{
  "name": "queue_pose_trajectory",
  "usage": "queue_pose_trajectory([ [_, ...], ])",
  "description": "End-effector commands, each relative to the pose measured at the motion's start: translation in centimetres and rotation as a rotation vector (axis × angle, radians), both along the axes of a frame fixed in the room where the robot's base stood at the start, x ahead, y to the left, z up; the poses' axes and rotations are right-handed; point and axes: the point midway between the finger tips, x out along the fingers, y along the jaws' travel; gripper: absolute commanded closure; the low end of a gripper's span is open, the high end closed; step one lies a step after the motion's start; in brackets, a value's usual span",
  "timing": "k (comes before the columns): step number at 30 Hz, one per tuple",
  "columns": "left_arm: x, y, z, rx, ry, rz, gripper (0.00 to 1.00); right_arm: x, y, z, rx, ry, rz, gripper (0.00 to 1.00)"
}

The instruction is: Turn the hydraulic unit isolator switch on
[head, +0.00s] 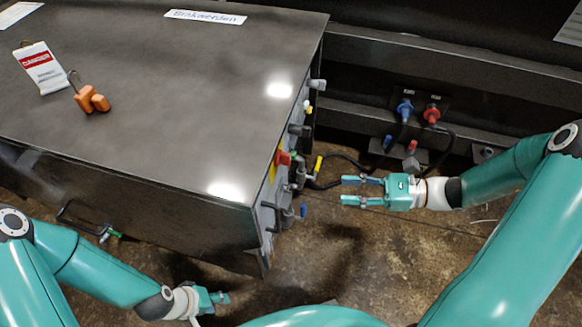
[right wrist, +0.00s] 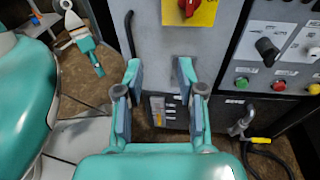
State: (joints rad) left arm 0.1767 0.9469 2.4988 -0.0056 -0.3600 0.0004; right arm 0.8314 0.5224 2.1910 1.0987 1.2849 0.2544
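The isolator switch, a red rotary handle on a yellow plate, shows at the top of the right wrist view (right wrist: 187,7), cut off by the frame edge. In the head view the red handle (head: 283,157) sticks out from the cabinet's right side, seen edge-on. My right gripper (head: 347,191) is open and empty, to the right of the switch and apart from it. In the right wrist view its fingers (right wrist: 160,74) are spread below the switch, facing the grey panel. My left gripper (head: 223,298) is low in front of the cabinet; its finger gap is unclear.
The dark cabinet (head: 150,80) carries a danger tag (head: 41,68) and an orange padlock (head: 91,99) on top. Buttons and a black knob (right wrist: 266,48) lie right of the switch panel. Hoses with blue and red couplings (head: 431,115) sit behind my right gripper.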

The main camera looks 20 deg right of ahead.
Motion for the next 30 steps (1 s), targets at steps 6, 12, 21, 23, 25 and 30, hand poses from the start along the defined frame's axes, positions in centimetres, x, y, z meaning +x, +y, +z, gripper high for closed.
queue_pose_trajectory([
  [6, 0.0, 0.0, -1.2, 0.0, -0.001, 0.0, 0.6, 1.6, -3.1, 2.9, 0.118, -0.073, -0.128, 0.61],
  [12, 0.0, 0.0, -1.1, 0.0, -0.001, 0.0, 0.6, 2.7, -1.4, 3.2, 0.127, -0.075, -0.126, 0.61],
  [21, 0.0, 0.0, -1.3, 0.0, 0.0, 0.0, 0.6, 6.1, 3.9, 3.1, 0.126, -0.075, -0.122, 0.61],
  [23, 0.0, 0.0, -1.3, 0.0, -0.001, 0.0, 0.6, 6.9, 5.0, 3.1, 0.126, -0.074, -0.122, 0.61],
  [25, 0.0, 0.0, -1.3, 0.0, 0.0, 0.0, 0.6, 7.7, 6.2, 3.1, 0.125, -0.073, -0.122, 0.61],
  [30, 0.0, 0.0, -1.4, 0.0, 0.0, 0.0, 0.6, 9.4, 8.7, 3.1, 0.124, -0.073, -0.124, 0.61],
])
